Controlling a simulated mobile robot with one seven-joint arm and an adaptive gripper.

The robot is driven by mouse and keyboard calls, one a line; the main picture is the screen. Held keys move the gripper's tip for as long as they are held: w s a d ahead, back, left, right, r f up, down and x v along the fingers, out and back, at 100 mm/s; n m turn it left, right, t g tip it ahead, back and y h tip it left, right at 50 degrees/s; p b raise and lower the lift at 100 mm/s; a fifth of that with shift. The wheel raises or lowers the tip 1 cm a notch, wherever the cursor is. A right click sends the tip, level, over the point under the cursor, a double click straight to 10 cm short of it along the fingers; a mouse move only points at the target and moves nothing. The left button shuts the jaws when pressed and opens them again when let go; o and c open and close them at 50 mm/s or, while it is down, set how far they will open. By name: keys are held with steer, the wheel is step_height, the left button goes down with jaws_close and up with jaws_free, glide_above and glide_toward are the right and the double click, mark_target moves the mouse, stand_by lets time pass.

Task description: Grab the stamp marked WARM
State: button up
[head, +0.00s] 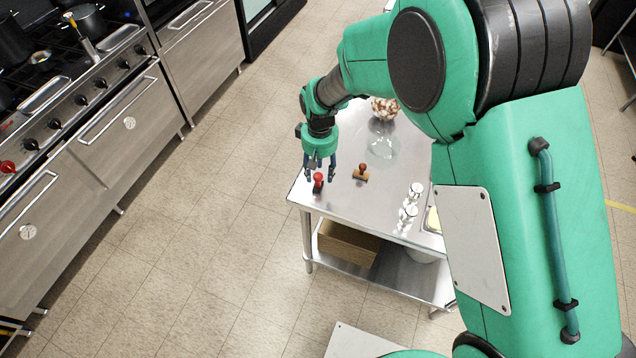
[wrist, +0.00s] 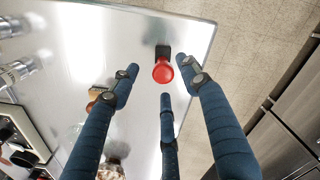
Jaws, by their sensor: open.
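A stamp with a red knob and a black base (head: 318,182) stands near the left corner of the steel table. It also shows in the wrist view (wrist: 163,70), close to the table edge. A second stamp, brown and wooden (head: 361,173), stands to its right; in the wrist view it is partly hidden behind a finger (wrist: 97,93). I cannot read WARM on either stamp. My gripper (head: 320,171) is open and empty, just above the red-knobbed stamp. In the wrist view its three blue fingers (wrist: 160,82) are spread, with the red knob near the fingertips.
The steel table (head: 330,207) also holds several white-topped shakers (head: 410,203), a clear glass bowl (head: 382,145) and a container of brown-and-white items (head: 384,107). The floor left of the table is clear.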

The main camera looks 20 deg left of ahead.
mark_target(318, 175)
steer(key=shift+a+f+b, duration=0.15)
steer(key=shift+f+b, duration=0.1)
steer(key=shift+f, duration=1.05)
steer(key=shift+a+f+b, duration=0.1)
steer(key=shift+f+b, duration=0.1)
steer(key=shift+f, duration=1.1)
steer(key=shift+c, duration=0.3)
jaws_close()
